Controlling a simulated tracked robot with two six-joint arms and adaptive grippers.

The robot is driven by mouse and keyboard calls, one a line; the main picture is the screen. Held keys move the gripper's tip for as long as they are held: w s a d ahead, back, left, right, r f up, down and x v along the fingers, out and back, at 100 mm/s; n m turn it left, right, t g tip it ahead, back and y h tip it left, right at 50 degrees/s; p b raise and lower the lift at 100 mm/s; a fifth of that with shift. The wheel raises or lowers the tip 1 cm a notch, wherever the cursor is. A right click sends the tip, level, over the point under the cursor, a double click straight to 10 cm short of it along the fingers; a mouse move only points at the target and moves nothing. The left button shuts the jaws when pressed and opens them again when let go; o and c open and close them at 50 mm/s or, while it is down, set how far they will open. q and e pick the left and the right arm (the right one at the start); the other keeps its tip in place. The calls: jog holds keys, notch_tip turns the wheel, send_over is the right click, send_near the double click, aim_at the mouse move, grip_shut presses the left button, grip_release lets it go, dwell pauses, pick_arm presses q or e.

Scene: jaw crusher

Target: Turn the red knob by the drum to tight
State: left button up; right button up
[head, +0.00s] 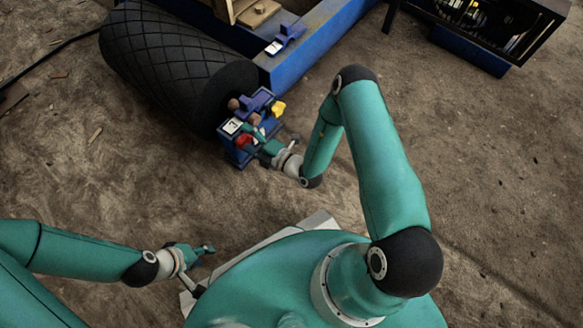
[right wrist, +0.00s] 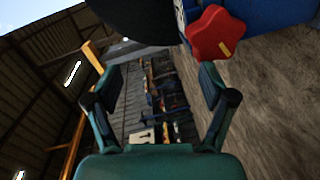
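The red knob (head: 243,141) sits on the front of a blue block (head: 240,157) at the near end of the black drum (head: 165,55). In the right wrist view the red knob (right wrist: 216,33) is star-shaped with a yellow mark, at the upper right. My right gripper (head: 262,146) is close to the knob in the head view. In its wrist view the right gripper (right wrist: 160,78) is open and empty, with the knob beyond the right-hand fingertip, not between the fingers. My left gripper (head: 207,249) is low over the ground, away from the block; its opening is too small to judge.
A yellow knob (head: 278,108) and a white label (head: 232,126) are on the same block. A blue frame beam (head: 318,45) runs behind it. A dark machine in a frame (head: 480,25) stands at upper right. Bare ground (head: 490,170) is clear at right.

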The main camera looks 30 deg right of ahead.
jog(key=f+p+v, duration=0.1)
jog(key=f+v, duration=0.1)
jog(key=v, duration=1.5)
jog(key=shift+s+a+f+p, duration=0.2)
jog(key=shift+s+a+p, duration=0.15)
jog(key=shift+s+p, duration=0.05)
dwell(0.5)
dwell(0.3)
